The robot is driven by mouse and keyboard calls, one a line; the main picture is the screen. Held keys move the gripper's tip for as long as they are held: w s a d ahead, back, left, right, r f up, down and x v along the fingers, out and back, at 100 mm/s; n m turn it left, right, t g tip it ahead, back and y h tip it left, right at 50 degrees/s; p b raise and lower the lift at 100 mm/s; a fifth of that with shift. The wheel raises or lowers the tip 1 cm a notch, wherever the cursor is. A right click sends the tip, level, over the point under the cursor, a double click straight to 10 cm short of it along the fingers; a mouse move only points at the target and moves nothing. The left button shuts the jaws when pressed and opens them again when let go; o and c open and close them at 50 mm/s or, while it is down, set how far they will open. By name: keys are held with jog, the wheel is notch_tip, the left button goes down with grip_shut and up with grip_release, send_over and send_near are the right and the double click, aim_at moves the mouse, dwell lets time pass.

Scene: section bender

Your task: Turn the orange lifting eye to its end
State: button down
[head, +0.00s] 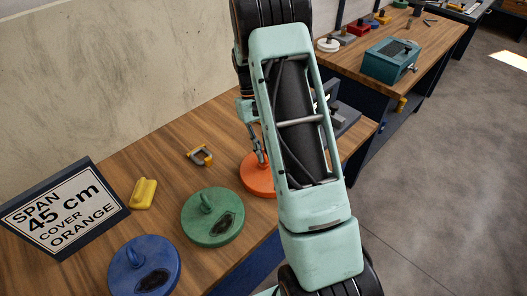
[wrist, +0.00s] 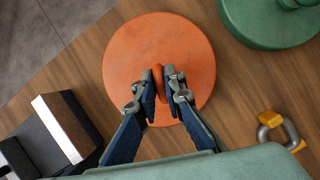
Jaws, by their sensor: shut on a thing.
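The orange cover (wrist: 125,60) is a round disc lying flat on the wooden bench. Its orange lifting eye (wrist: 158,78) stands at the middle of the disc in the wrist view. My gripper (wrist: 160,85) is over the disc, with its two fingers shut on the lifting eye, one on each side. The fingers hide part of the eye. In the head view the orange cover (head: 257,176) is partly hidden behind my arm, and my gripper (head: 262,158) reaches down to it.
A green cover (head: 213,216) and a blue cover (head: 145,268) lie nearby. A sign (head: 64,208) reads "SPAN 45 cm COVER ORANGE". A yellow block (head: 143,193) and a yellow-and-grey shackle (head: 200,155) lie on the bench. A dark block-like fixture (wrist: 60,130) stands close to the orange cover.

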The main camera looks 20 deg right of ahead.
jog(key=c, duration=2)
grip_release()
jog(key=v, duration=1.2)
jog(key=shift+s, duration=0.1)
